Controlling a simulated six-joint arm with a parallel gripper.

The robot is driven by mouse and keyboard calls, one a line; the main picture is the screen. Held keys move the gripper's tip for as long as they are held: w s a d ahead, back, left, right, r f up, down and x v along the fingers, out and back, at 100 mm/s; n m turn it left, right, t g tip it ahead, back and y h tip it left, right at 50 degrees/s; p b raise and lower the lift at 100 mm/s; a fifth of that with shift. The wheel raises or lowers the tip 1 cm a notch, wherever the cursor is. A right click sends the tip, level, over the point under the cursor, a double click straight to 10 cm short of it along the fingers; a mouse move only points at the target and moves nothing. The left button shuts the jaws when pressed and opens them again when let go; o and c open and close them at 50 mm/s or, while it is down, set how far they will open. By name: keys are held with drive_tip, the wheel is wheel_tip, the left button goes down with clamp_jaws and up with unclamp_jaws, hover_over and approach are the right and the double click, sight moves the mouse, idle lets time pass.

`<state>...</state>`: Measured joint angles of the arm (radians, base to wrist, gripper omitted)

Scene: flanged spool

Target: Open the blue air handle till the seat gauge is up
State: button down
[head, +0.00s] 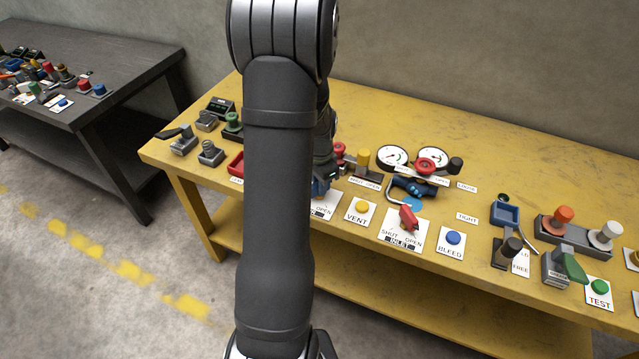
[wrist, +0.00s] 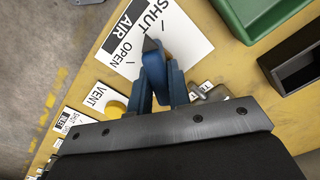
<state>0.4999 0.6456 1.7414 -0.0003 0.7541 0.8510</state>
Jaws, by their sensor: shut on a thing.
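The blue air handle (wrist: 152,48) stands on the white plate marked AIR (wrist: 186,40) in the wrist view. My gripper (wrist: 161,88) is shut on the handle, and its fingers cover much of it. The handle's dark tip points over the plate near the words SHUT and OPEN; its exact setting is unclear. In the head view my arm hides most of this plate, and my gripper (head: 322,186) is low over it. Two round white gauges (head: 393,157) (head: 433,157) stand at the back; which one is the seat gauge and what they read is too small to tell.
A yellow VENT button (head: 362,207), a red inlet handle (head: 408,218) and a blue BLEED button (head: 453,238) lie right of my gripper. A green bin (wrist: 255,15) and a black box (wrist: 296,68) are close by. Bare yellow table (head: 560,170) lies behind, on the right.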

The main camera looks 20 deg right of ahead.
drive_tip(key=n, duration=0.4)
drive_tip(key=shift+n, duration=0.3)
drive_tip(key=n, duration=0.3)
drive_tip(key=shift+n, duration=0.3)
drive_tip(key=n, duration=0.3)
drive_tip(key=shift+n, duration=0.3)
drive_tip(key=shift+a+n, duration=0.1)
drive_tip(key=shift+n, duration=1.7)
drive_tip(key=c, duration=1.3)
unclamp_jaws()
drive_tip(key=shift+c, duration=0.2)
